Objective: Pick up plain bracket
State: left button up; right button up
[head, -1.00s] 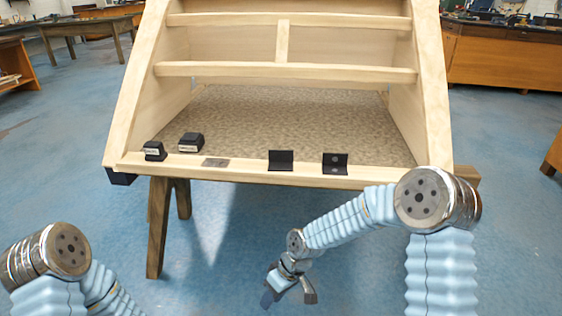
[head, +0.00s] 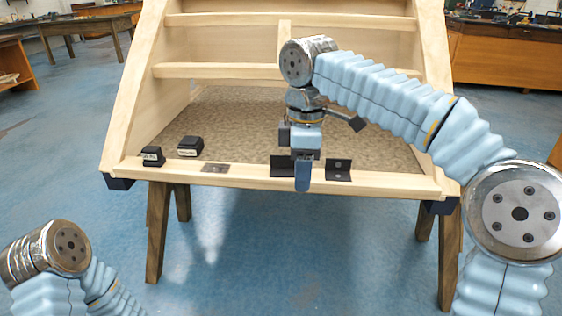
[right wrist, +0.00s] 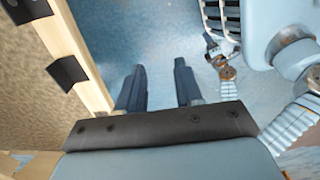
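The plain bracket (head: 281,166) is a black angle piece on the front rail of the wooden frame, left of a similar bracket with holes (head: 338,170). My right gripper (head: 303,172) is in front of the rail between the two brackets in the head view and partly covers the plain one's right side. In the right wrist view, the plain bracket (right wrist: 67,72) is left of the gripper (right wrist: 160,68), whose two fingers stand apart with nothing between them. My left arm shows at lower left, but its gripper is out of view.
Two small black labelled blocks (head: 152,156) (head: 190,146) sit at the left of the wooden frame (head: 390,182), with a flat grey plate (head: 215,168) on the rail. Wooden legs (head: 157,230) support the frame. The floor in front is clear.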

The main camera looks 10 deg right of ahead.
aim_at(281, 166)
jog(key=i, duration=0.9)
